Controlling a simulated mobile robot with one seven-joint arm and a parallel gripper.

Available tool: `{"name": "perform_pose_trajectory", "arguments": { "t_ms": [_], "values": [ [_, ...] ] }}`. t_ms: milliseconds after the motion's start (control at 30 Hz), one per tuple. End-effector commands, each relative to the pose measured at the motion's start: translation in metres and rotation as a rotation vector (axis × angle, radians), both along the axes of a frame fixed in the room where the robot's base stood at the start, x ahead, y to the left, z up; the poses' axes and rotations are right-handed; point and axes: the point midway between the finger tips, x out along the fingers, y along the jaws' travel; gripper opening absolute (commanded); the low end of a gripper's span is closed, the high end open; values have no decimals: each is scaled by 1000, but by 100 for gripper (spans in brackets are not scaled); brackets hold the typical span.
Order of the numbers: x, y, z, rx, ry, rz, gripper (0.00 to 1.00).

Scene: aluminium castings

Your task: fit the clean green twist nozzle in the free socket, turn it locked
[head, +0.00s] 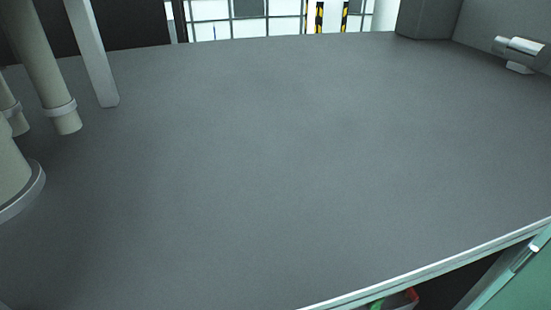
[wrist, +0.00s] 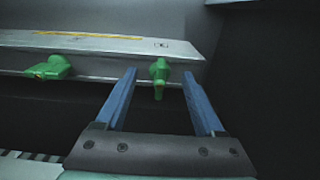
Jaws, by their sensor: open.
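In the wrist view my gripper (wrist: 159,74) is open, with its two blue fingers spread. A green nozzle (wrist: 159,68) shows between the fingertips, at the front edge of a pale grey bar (wrist: 105,60). A gap shows on both sides of it; whether it is level with the tips or beyond them I cannot tell. A second green nozzle (wrist: 48,68) lies sideways against the bar to the left, with a brownish spot on it. Which nozzle is clean is too small to tell. I cannot make out a free socket. The head view shows neither my gripper nor the bar.
In the head view a wide, bare grey surface (head: 270,150) fills the middle. Beige pipes (head: 45,75) stand at left. A silver cylindrical fitting (head: 520,50) is at the back right. Below the front edge, something red and green (head: 395,300) shows partly. Yellow-black posts stand behind.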

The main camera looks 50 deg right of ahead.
Motion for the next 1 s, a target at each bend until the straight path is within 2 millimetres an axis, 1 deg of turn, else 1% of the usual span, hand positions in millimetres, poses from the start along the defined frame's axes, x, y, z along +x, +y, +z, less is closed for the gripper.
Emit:
{"name": "perform_pose_trajectory", "arguments": {
  "t_ms": [167,400,500,600,733,1000],
  "values": [
    [1,-1,27,-4,-6,1,70],
    [1,-1,74,-5,-5,1,70],
    [1,-1,91,-4,-5,1,70],
    [1,0,103,-2,-2,1,70],
    [0,0,110,-1,0,1,70],
    [0,0,112,-1,-1,0,70]
  ]
}}
